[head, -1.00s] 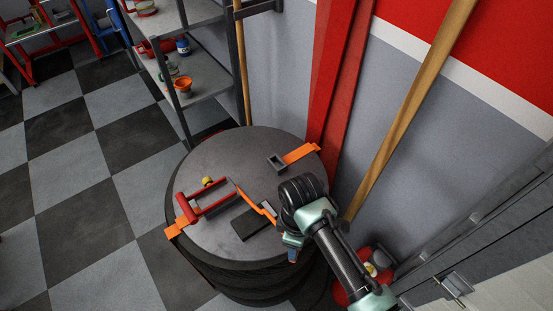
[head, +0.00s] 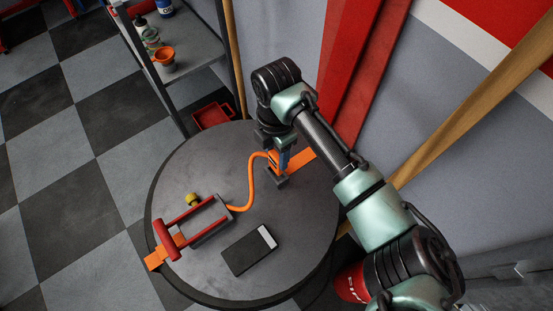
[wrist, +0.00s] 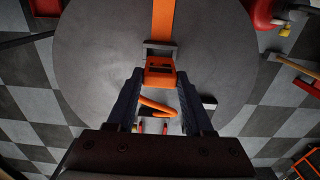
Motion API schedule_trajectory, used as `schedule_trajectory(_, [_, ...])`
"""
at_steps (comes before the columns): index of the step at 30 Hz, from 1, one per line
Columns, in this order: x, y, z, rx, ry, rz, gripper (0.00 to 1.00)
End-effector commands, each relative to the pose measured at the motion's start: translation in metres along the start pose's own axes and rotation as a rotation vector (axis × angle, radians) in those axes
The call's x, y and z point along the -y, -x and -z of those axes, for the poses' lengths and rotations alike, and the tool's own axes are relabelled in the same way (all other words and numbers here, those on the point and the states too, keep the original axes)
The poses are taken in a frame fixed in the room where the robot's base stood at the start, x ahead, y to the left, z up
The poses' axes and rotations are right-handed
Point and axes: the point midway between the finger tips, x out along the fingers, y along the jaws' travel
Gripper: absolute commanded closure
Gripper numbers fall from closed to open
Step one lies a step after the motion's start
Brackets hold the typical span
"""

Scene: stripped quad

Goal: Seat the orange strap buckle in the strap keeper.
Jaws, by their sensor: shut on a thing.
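My gripper (head: 281,165) is shut on the orange strap buckle (wrist: 160,71), which shows between the two fingertips in the wrist view. The grey strap keeper (wrist: 159,46) lies right beyond the buckle in that view, with a flat orange strap (wrist: 163,18) running away from it. In the head view the keeper (head: 276,182) is partly hidden under my gripper. The buckle overlaps the keeper's near edge in the wrist view; whether it is inside cannot be told. A loose orange strap (head: 249,190) curves from the buckle to a red-handled ratchet (head: 166,237).
The round dark table top (head: 190,160) carries a dark flat block (head: 248,250) and a small yellow piece (head: 192,199) by the ratchet. Red posts and a wooden pole (head: 440,140) stand behind at right. A grey shelf (head: 190,70) stands at the back left.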

Motion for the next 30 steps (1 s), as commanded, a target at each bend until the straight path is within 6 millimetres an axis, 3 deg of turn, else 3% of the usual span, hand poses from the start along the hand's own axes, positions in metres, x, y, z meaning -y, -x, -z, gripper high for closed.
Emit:
schedule_trajectory(12, [0.0,-0.045,0.0,0.001,-0.001,0.0,1.0])
schedule_trajectory(23, [0.0,-0.049,0.0,0.001,-0.002,-0.001,1.0])
schedule_trajectory(24, [0.0,-0.048,0.0,0.001,-0.002,-0.001,0.41])
schedule_trajectory(28, [0.0,-0.048,0.0,0.001,-0.002,0.0,0.18])
schedule_trajectory(30, [0.0,-0.048,0.0,0.001,-0.002,0.0,0.18])
